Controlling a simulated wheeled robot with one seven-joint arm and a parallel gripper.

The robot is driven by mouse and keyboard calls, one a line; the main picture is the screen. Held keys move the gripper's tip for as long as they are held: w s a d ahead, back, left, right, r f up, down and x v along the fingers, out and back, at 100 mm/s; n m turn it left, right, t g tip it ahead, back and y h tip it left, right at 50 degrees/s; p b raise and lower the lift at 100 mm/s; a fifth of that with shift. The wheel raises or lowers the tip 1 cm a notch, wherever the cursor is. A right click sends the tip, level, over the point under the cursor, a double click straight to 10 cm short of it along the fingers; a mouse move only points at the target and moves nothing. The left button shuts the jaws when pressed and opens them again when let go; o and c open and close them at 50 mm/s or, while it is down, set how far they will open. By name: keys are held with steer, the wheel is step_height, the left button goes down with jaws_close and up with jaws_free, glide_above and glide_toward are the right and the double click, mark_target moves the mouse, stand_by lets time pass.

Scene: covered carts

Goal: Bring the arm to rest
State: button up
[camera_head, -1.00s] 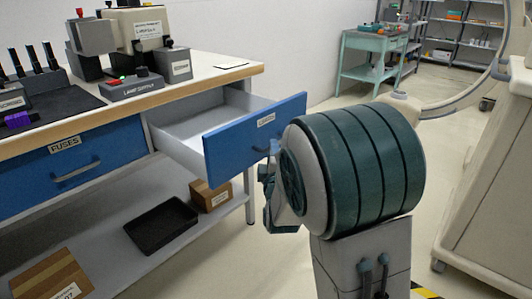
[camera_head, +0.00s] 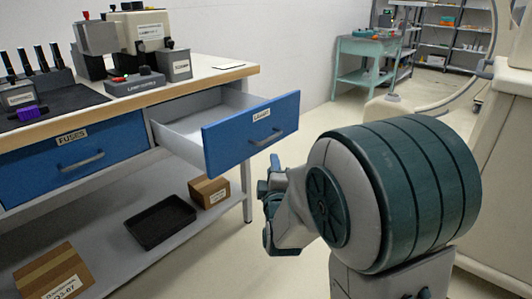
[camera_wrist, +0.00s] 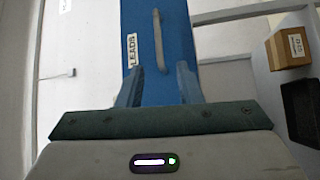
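My gripper (camera_head: 264,212) is in the middle of the head view, in front of the open drawer and apart from it. In the wrist view its two fingers (camera_wrist: 158,88) stand apart with nothing between them. The blue drawer front labelled LEADS (camera_head: 252,131) is pulled out from the bench, and the drawer's visible inside looks empty. Its grey handle (camera_wrist: 159,43) shows beyond the fingertips in the wrist view, clear of them. My large green-ringed arm joint fills the right middle of the head view.
The FUSES drawer (camera_head: 80,158) beside it is shut. A black tray (camera_head: 160,222) and cardboard boxes (camera_head: 209,191) sit on the lower shelf. A beige cabinet (camera_head: 505,170) stands close on the right. Open floor lies behind my arm, toward a teal cart (camera_head: 366,66).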

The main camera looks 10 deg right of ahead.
steer(key=s+d+r+m+g+p, duration=0.2)
steer(key=s+r+m+g+p, duration=0.6)
steer(key=s+r+p, duration=0.5)
steer(key=s+d+r+m+g+y+p, duration=0.1)
steer(key=s+d+r+m+g+p, duration=0.2)
steer(key=s+r+m+g+p, duration=0.5)
steer(key=s+r+p, duration=0.5)
steer(key=r+p, duration=0.1)
steer(key=p, duration=0.6)
steer(key=shift+s+r+p, duration=0.2)
steer(key=shift+s+p, duration=0.15)
steer(key=shift+p, duration=0.05)
steer(key=shift+a, duration=0.15)
